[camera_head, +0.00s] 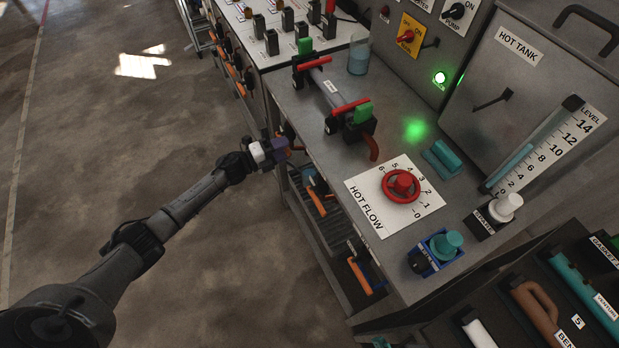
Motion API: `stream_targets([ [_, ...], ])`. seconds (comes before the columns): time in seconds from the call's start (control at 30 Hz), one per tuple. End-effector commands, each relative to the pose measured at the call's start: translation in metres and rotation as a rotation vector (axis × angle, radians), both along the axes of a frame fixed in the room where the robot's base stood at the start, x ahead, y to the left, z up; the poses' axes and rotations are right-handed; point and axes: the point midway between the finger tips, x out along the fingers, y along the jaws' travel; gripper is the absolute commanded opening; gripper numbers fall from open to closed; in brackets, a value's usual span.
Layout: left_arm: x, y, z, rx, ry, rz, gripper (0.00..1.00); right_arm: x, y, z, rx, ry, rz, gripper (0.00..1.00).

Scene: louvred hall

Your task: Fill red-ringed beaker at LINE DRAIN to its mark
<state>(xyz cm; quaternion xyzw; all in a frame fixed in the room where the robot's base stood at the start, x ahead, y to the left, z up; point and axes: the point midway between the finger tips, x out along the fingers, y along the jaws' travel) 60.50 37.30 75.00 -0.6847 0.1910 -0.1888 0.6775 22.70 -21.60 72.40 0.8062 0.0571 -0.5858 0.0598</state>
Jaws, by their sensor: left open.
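A clear beaker (358,62) with pale blue liquid stands on the bench near the control panel. I cannot make out a red ring on it. No label reading LINE DRAIN can be read. A short pipe section (331,90) with red-handled clamps and green blocks at its ends lies on the bench. A brown bent spout (373,149) sticks out at its near end. My left gripper (291,143) is at the bench's left edge, open, with no object seen in it. It is left of the spout and apart from it. My right gripper is not in view.
A red HOT FLOW wheel (402,185) sits on a white dial plate. Behind it are the HOT TANK (520,80) and a level gauge. Open floor is to the left.

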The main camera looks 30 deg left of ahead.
Motion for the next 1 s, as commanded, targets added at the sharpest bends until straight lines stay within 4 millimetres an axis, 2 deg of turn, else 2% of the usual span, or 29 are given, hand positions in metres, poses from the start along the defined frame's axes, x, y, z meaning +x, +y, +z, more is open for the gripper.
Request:
stream_targets([
  [0.5, -0.048, 0.029, 0.001, 0.000, 0.000, -0.001, 0.49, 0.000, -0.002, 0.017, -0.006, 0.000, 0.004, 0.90],
  [1.0, -0.054, 0.033, 0.001, -0.001, -0.001, -0.001, 0.49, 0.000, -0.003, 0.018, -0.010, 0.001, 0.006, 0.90],
])
